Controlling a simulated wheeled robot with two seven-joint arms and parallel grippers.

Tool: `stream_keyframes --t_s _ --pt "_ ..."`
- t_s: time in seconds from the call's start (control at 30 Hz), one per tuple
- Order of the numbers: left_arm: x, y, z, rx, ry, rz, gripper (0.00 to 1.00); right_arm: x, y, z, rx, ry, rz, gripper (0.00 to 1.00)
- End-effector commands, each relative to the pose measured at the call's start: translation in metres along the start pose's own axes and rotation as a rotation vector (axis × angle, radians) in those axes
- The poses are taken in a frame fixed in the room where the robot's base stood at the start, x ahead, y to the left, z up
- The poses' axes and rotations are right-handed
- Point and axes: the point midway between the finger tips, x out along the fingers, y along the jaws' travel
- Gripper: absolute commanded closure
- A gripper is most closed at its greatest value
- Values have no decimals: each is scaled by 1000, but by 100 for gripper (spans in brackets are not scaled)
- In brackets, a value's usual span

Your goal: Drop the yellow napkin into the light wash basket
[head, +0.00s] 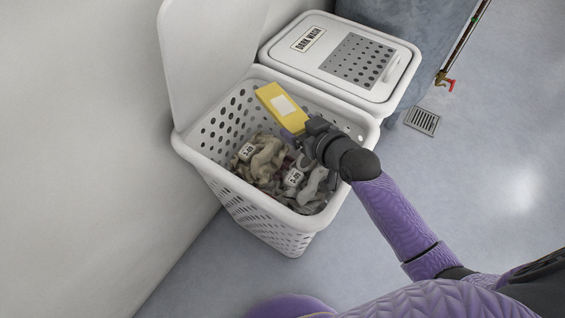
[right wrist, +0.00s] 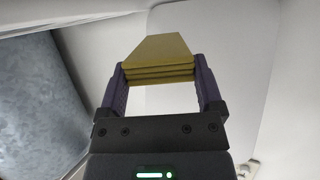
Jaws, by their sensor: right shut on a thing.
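The yellow napkin (head: 275,98), folded flat with a pale label on it, is held by my right gripper (head: 299,133) over the open white basket (head: 186,147). In the right wrist view the napkin (right wrist: 158,62) shows as folded layers between the two purple fingers of the gripper (right wrist: 158,85), which is shut on it. The basket's lid (head: 210,55) stands up against the wall, and no label for this basket is readable. Crumpled beige and grey laundry (head: 262,162) with small white tags lies inside. My left gripper is not in view.
A second white basket with a closed lid (head: 318,62) labelled DARK WASH adjoins the open one at the back right. A red valve (head: 451,84) on a pipe and a floor drain (head: 422,121) are to the right. The wall is close on the left.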

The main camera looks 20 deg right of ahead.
Motion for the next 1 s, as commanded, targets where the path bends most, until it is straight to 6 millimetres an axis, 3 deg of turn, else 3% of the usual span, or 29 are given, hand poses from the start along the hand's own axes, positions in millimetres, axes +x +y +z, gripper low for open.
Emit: stream_keyframes --t_s 0.07,0.1,0.17,0.47,0.8,1.0 --pt "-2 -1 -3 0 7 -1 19 -1 0 -2 0 2 0 75" --pt "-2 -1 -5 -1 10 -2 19 -1 0 -2 0 2 0 13" --pt "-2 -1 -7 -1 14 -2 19 -1 0 -2 0 2 0 1" --pt "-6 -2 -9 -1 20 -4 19 -6 0 -4 -1 2 1 0" --pt "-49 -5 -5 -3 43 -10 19 -77 0 -8 -2 1 0 0" --pt "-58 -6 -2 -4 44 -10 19 -100 0 -4 0 2 0 0"
